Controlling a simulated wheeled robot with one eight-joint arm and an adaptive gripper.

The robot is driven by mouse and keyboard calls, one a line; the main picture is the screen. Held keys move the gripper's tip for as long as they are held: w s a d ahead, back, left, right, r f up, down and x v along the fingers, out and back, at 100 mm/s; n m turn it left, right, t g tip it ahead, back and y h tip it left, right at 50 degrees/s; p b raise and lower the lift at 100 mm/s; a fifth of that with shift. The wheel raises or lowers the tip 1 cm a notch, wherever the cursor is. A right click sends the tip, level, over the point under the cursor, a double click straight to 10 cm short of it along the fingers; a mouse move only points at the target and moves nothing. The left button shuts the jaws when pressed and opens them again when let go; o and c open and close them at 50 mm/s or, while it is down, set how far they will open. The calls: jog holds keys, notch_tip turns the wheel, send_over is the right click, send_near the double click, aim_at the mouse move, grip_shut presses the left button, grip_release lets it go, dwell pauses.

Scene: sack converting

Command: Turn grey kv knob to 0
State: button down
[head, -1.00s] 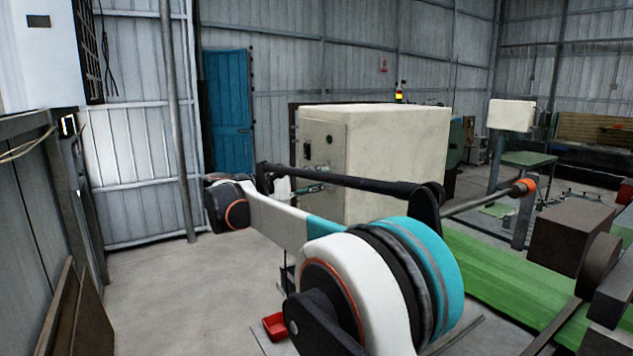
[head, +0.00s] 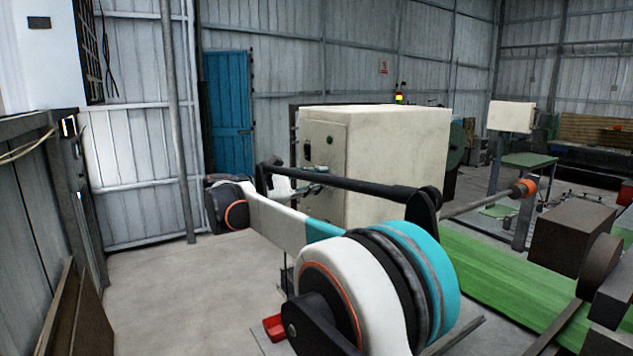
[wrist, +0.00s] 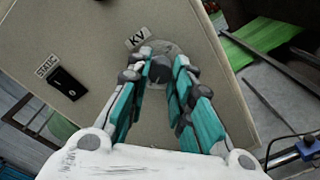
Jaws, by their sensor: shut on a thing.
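The grey kv knob (wrist: 160,71) shows in the wrist view on a round grey dial plate on the cabinet face, beside a "KV" label (wrist: 137,38). My gripper (wrist: 162,62) has its teal and grey fingers on either side of the knob, shut on it. The fingers partly cover the dial, and I cannot read a scale or the knob's setting. In the head view my gripper (head: 318,174) is at the front of the cream cabinet (head: 397,150); the knob cannot be made out there.
A black switch (wrist: 67,84) under a "STATIC" label sits left of the knob on the same panel. A green belt (head: 510,275) and brown blocks (head: 570,240) lie to the right. A red tray (head: 275,327) is on the floor below my arm. Floor at left is clear.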

jog(key=c, duration=1.4)
grip_release()
jog(key=v, duration=1.2)
